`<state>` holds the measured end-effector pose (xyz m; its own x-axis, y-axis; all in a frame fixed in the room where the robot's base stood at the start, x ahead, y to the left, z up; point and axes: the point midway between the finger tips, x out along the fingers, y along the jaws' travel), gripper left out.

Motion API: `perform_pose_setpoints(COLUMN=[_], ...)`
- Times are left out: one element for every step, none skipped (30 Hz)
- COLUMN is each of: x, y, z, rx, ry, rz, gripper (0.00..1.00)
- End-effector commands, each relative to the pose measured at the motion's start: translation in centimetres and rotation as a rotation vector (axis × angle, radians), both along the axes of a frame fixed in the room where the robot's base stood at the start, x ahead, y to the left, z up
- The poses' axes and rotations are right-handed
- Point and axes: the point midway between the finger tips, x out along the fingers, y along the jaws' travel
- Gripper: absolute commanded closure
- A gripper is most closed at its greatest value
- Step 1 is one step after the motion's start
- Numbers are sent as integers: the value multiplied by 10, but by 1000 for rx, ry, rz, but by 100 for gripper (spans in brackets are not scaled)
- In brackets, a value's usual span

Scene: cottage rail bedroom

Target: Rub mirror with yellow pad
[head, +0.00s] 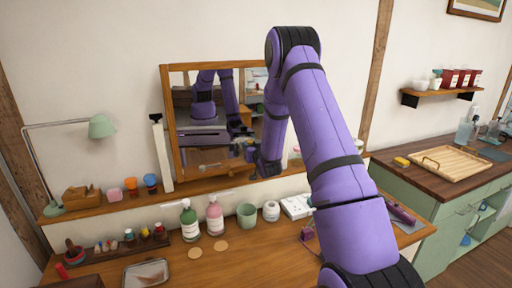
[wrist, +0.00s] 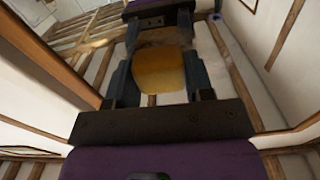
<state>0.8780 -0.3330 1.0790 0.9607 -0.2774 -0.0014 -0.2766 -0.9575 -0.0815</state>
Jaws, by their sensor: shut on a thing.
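The mirror (head: 215,120) stands upright in a wooden frame on the ledge against the wall. Its glass reflects my purple arm. My gripper (wrist: 160,78) is shut on the yellow pad (wrist: 161,70), which shows between the two dark fingers in the wrist view. Above the pad in that view is what looks like a reflection of my gripper, so the pad is close to the glass. I cannot tell whether it touches. In the head view my wrist is at the mirror's lower right, and the fingers and pad are mostly hidden there.
A green bottle (head: 188,220), a pink bottle (head: 214,216), a green cup (head: 247,214) and a white jar (head: 271,211) stand on the desk below. A lamp (head: 100,127) is at left. Another yellow block (head: 402,161) lies by a wooden tray (head: 450,163) at right.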

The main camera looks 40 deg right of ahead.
Motion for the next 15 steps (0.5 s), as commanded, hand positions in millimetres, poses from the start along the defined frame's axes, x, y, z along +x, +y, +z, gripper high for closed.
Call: perform_pose_setpoints(x=[1,1,2,2,2,3,3,3,4,5,5,6,6,7,7], y=[2,2,3,4,5,7,9,11,14,16,18,21,24,26,29], z=[0,1,1,1,1,1,1,1,1,1,1,1,1,1,1], rx=[0,0,0,0,0,0,0,1,1,1,1,1,1,1,0], ry=[-1,-1,-1,-1,-1,-1,-1,-2,-2,-2,-1,-1,-2,-2,-1], rz=[2,2,2,2,2,3,3,4,4,4,3,3,4,4,4], gripper=[71,71,71,71,71,71,71,71,71,71,71,71,71,71,71])
